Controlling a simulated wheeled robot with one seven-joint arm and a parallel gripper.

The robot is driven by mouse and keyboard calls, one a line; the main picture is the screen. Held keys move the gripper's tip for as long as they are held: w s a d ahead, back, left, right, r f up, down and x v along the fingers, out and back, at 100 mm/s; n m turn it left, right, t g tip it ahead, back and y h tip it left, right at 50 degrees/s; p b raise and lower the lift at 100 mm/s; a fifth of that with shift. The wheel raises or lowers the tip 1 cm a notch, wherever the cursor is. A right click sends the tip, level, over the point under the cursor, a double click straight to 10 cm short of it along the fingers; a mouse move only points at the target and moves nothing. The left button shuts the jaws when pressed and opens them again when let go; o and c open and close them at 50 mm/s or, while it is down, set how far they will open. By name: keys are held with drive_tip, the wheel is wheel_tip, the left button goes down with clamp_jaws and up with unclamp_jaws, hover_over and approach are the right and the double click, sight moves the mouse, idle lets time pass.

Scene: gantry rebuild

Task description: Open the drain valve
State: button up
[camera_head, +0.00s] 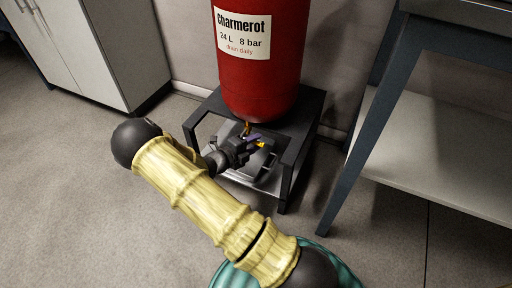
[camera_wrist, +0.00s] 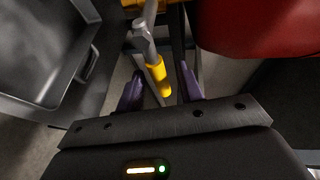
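The red tank (camera_head: 262,75), labelled "Charmerot", "24 L 8 bar" and "drain daily", stands upright in a black frame. Below its base is a small brass-coloured fitting (camera_head: 246,128), and a yellow handle end (camera_head: 260,143) shows beside my gripper (camera_head: 252,141). In the wrist view, the drain valve's grey metal lever (camera_wrist: 146,42) ends in a yellow sleeve (camera_wrist: 158,72). My gripper (camera_wrist: 161,76) is open, its two purple fingers either side of the yellow sleeve with visible gaps. My gripper partly hides the valve in the head view.
The black frame (camera_head: 288,165) closely surrounds the valve, with a grey metal tray (camera_head: 240,177) beneath. A workbench with blue-grey legs (camera_head: 362,120) stands right, and a pale cabinet (camera_head: 85,45) at back left. The floor at left is clear.

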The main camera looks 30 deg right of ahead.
drive_tip(key=shift+w+d, duration=0.1)
drive_tip(key=shift+d, duration=0.35)
clamp_jaws()
